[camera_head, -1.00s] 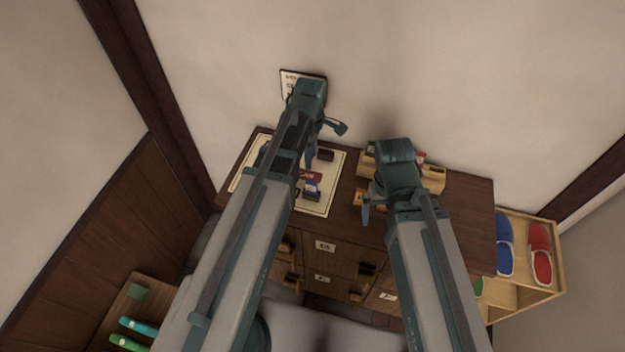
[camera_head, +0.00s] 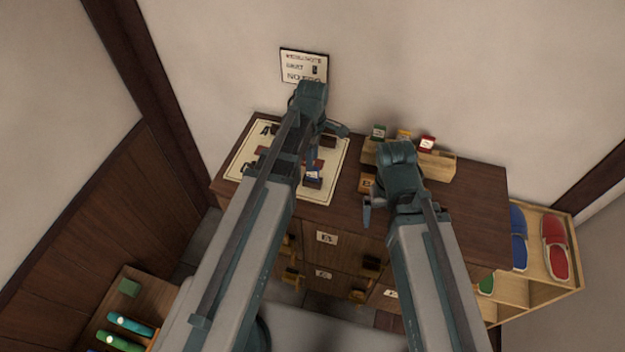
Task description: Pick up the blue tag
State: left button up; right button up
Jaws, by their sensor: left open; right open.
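The blue tag (camera_head: 314,174) is a small blue block with a white patch. It stands on a dark reddish holder on the cream mat (camera_head: 327,191), on top of the dark wooden cabinet. My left gripper (camera_head: 323,143) is open above the mat, just behind the tag in the picture, and appears empty. I cannot tell its height above the mat. My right gripper (camera_head: 370,207) is open near the cabinet's front edge, right of the tag, partly hidden by its own wrist.
A wooden rack (camera_head: 435,163) with green, yellow and red tags stands behind my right wrist. An orange block (camera_head: 367,183) lies beside it. A sign (camera_head: 304,66) hangs on the wall. Slippers stand in a shelf (camera_head: 545,290) at right. The cabinet top's right side (camera_head: 470,205) is clear.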

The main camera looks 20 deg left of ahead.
aim_at(312, 176)
pick_arm(q)
jog(key=shift+f+b, duration=2.6)
jog(key=shift+b, duration=0.05)
jog(key=shift+r, duration=0.1)
grip_shut()
